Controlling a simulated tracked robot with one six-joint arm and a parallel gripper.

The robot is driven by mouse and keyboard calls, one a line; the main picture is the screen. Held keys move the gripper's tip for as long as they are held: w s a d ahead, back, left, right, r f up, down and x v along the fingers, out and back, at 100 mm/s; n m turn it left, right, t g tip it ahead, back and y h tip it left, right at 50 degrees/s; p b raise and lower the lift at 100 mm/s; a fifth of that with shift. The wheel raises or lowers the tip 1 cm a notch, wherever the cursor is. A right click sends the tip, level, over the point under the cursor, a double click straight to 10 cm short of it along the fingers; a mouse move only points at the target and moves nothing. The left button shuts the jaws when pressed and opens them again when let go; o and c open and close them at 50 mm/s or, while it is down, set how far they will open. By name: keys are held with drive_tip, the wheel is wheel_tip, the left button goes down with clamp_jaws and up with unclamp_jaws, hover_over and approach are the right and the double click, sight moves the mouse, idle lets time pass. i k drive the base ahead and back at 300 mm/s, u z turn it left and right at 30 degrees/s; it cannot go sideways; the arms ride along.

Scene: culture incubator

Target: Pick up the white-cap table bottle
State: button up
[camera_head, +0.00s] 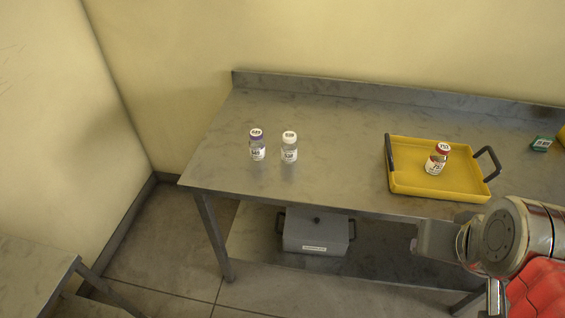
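The white-cap bottle (289,148) stands upright on the metal table (330,118), left of its middle. It is clear with a label on its front. My gripper (425,240) is at the lower right, in front of the table's front edge and well to the right of the white-cap bottle. Its fingers are seen from the side and partly overlapped by my wrist, so their opening is unclear.
A yellow tray (405,183) with dark handles holds a red-cap bottle (437,159) on the table's right half. A small green box (541,144) lies farther right. A grey lidded box (315,233) sits on the lower shelf. The table between the white-cap bottle and the tray is clear.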

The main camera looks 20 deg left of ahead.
sight(288, 144)
drive_tip(key=z, duration=0.05)
drive_tip(key=k, duration=0.7)
drive_tip(key=u, duration=1.45)
drive_tip(key=i, duration=1.4)
